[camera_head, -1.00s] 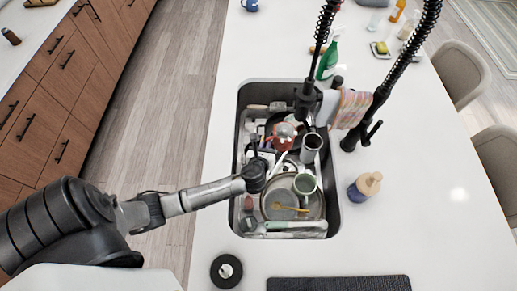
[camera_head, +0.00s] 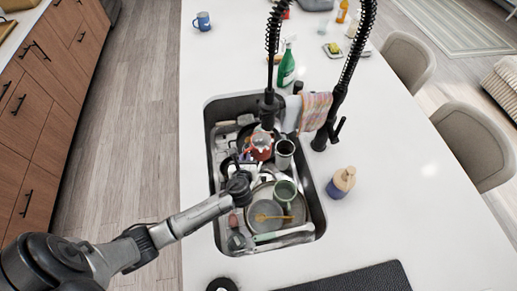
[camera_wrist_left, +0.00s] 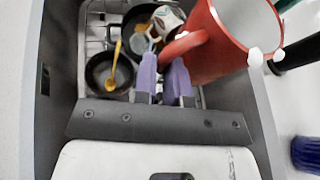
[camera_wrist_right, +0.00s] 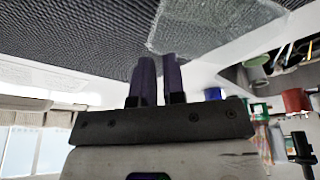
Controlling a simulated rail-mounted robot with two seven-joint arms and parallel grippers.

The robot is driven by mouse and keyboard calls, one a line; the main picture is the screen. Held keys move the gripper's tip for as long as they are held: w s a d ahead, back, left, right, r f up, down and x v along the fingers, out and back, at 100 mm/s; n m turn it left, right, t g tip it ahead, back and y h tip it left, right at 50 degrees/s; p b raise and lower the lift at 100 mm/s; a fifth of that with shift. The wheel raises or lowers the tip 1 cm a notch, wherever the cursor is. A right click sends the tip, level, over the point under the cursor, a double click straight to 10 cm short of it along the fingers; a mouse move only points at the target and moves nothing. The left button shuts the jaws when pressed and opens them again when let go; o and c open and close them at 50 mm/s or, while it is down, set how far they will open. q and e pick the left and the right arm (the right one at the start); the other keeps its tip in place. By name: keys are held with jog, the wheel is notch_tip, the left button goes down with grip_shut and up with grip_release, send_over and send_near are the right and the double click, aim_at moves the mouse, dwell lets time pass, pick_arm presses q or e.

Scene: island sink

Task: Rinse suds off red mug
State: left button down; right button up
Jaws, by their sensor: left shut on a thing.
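The red mug (camera_head: 262,153) is above the dishes in the sink (camera_head: 316,205), near the faucet's spout (camera_head: 269,104). My left gripper (camera_head: 248,160) reaches it from the lower left. In the left wrist view, the fingers (camera_wrist_left: 164,65) are shut on the mug's handle, and its body (camera_wrist_left: 225,45) lies to their right. White suds blobs (camera_wrist_left: 255,57) cling to the outside of the mug. No water stream can be made out. My right gripper (camera_wrist_right: 158,60) shows only in its own wrist view. Its fingers are close together with nothing seen between them.
The sink holds a green mug (camera_head: 285,192), a grey cup (camera_head: 284,151), a pan (camera_head: 262,214) and other dishes. A dark mat (camera_head: 360,279) lies on the front counter.

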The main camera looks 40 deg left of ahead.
jog(key=o, duration=0.3)
jog(key=shift+d, duration=0.1)
jog(key=shift+o, duration=0.8)
jog(key=shift+w, duration=0.35)
jog(key=shift+o, duration=0.5)
jog(key=w+a+f+t+y, duration=0.1)
jog(key=w+a+t+y, duration=0.1)
jog(key=w+a, duration=0.5)
jog(key=w+t, duration=0.1)
jog(key=w, duration=0.2)
jog(key=shift+a+y, duration=0.2)
jog(key=shift+y, duration=0.2)
jog(key=n+t+y, duration=0.5)
jog(key=t+y, duration=0.3)
send_near(343, 123)
jog(key=x, duration=0.3)
jog(key=shift+n, duration=0.3)
jog(key=shift+x, duration=3.9)
jog(key=shift+r, duration=0.15)
jog(key=shift+c, duration=0.3)
